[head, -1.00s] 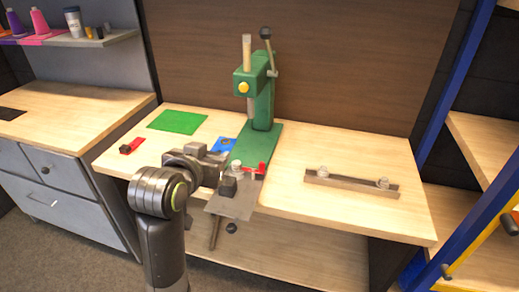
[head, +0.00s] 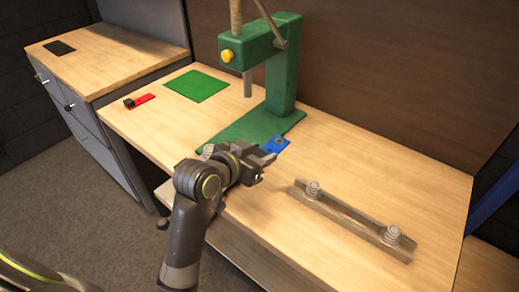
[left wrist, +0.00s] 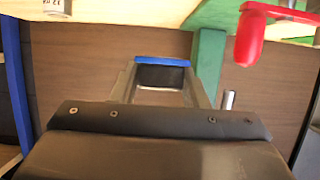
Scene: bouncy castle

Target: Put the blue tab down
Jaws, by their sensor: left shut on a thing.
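The blue tab (head: 275,145) shows at the tips of my left gripper (head: 264,163) in the head view, just right of the green press base (head: 240,132). A dark round spot shows on the tab. In the left wrist view the tab (left wrist: 163,60) appears as a blue strip spanning the fingertips. My left gripper is shut on it. I cannot tell whether the tab touches the tabletop. My right gripper is not in view.
The green press column (head: 284,68) stands behind. A grey rail (head: 345,218) with two coil-like posts lies to the right. A green mat (head: 196,85) and a red strip (head: 144,99) lie to the left. A red rounded part (left wrist: 249,38) shows in the left wrist view.

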